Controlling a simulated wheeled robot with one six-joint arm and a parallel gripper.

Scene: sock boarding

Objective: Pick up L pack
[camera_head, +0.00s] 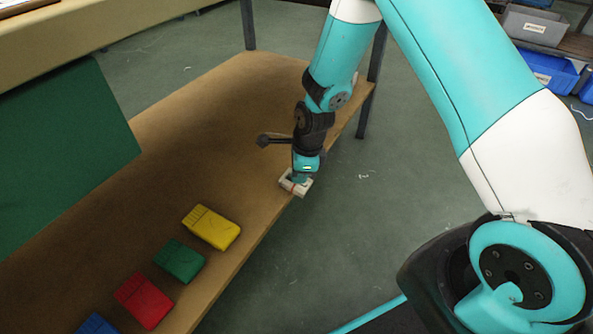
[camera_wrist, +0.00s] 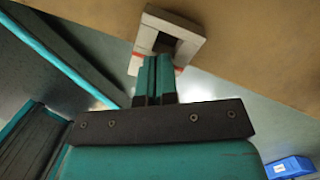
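Several coloured packs lie on the brown table (camera_head: 230,110): yellow (camera_head: 212,228), green (camera_head: 180,262), red (camera_head: 145,301) and blue (camera_head: 97,324), the blue one cut off by the picture's bottom edge. No letter is legible, so I cannot tell which is the L pack. My gripper (camera_head: 296,179) is at the table's right edge, apart from these packs. In the wrist view my gripper (camera_wrist: 157,62) has its teal fingers close together, a thin dark line between them. Their tips are by the dark opening of a pale square-framed piece (camera_wrist: 178,25) with a red mark; contact is unclear.
A green panel (camera_head: 60,150) stands at the left of the table. Grey (camera_head: 535,25) and blue (camera_head: 545,72) bins are at the upper right. A blue bin (camera_wrist: 290,167) shows in the wrist view. The table's middle is clear.

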